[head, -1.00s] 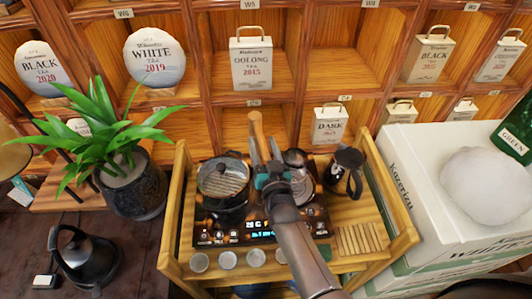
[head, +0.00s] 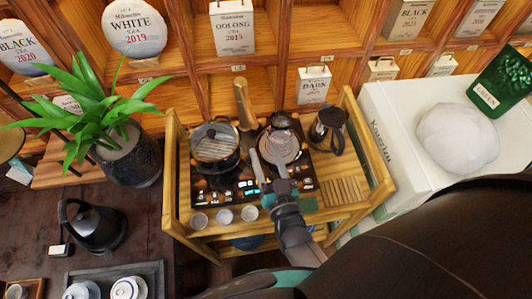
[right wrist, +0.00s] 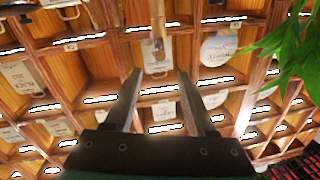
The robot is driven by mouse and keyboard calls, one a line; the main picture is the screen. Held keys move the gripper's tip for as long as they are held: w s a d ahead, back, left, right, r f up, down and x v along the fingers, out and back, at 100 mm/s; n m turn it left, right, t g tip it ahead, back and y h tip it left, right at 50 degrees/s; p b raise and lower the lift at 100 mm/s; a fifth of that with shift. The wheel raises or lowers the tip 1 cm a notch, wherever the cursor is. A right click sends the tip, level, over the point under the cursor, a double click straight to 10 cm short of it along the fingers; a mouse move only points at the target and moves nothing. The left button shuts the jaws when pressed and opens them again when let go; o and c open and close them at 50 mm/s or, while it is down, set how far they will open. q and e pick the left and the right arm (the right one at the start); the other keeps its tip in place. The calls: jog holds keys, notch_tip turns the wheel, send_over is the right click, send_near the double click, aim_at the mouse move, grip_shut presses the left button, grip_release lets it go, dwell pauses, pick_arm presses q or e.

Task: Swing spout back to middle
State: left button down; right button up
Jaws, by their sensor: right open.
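The spout (head: 243,103) appears to be the upright wooden-coloured piece at the back of the tea cart, between the lidded pot (head: 215,146) and the round silver-topped vessel (head: 281,145). In the right wrist view a tan bar, likely the spout (right wrist: 158,28), comes down from the top edge, beyond the fingertips. My right gripper (head: 268,158) is open, with nothing between its fingers, in front of the spout and apart from it. It covers part of the vessel and the control panel. In the right wrist view the two fingers (right wrist: 158,75) are spread. My left gripper does not show.
The cart (head: 374,150) has raised wooden side rails. A dark pitcher (head: 328,130) stands at its right, and small cups (head: 224,216) line its front left. A potted plant (head: 130,155) is left, a white box (head: 385,125) right, and shelves with tea packages (head: 233,30) behind.

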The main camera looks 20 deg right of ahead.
aim_at(247, 107)
jog(key=shift+c, duration=0.3)
jog(key=shift+d, duration=0.1)
jog(key=shift+c, duration=0.7)
jog(key=d+m+b, duration=0.1)
jog(key=d, duration=0.1)
jog(key=w+d+m+b, duration=0.1)
jog(key=d+m+b, duration=0.1)
jog(key=d, duration=0.1)
jog(key=d+f+m+b, duration=0.1)
jog(key=d+b, duration=0.1)
jog(key=shift+w+d+m+y, duration=0.2)
jog(key=shift+w+m+y, duration=0.1)
jog(key=shift+w, duration=0.05)
jog(key=c, duration=0.6)
jog(key=m+y+b, duration=0.1)
jog(key=w+d+r+m+y+b, duration=0.1)
jog(key=m+b, duration=0.1)
jog(key=d+r+m+b, duration=0.1)
jog(key=m+b, duration=0.1)
jog(key=shift+w+d+g+y, duration=0.2)
jog(key=shift+g+y, duration=0.1)
jog(key=shift+y, duration=0.1)
grip_shut()
jog(key=w+a+m, duration=0.1)
jog(key=w+a, duration=0.5)
jog(key=w, duration=0.4)
jog(key=shift+w+f+y, duration=0.15)
jog(key=shift+f+y, duration=0.05)
jog(key=shift+y, duration=0.2)
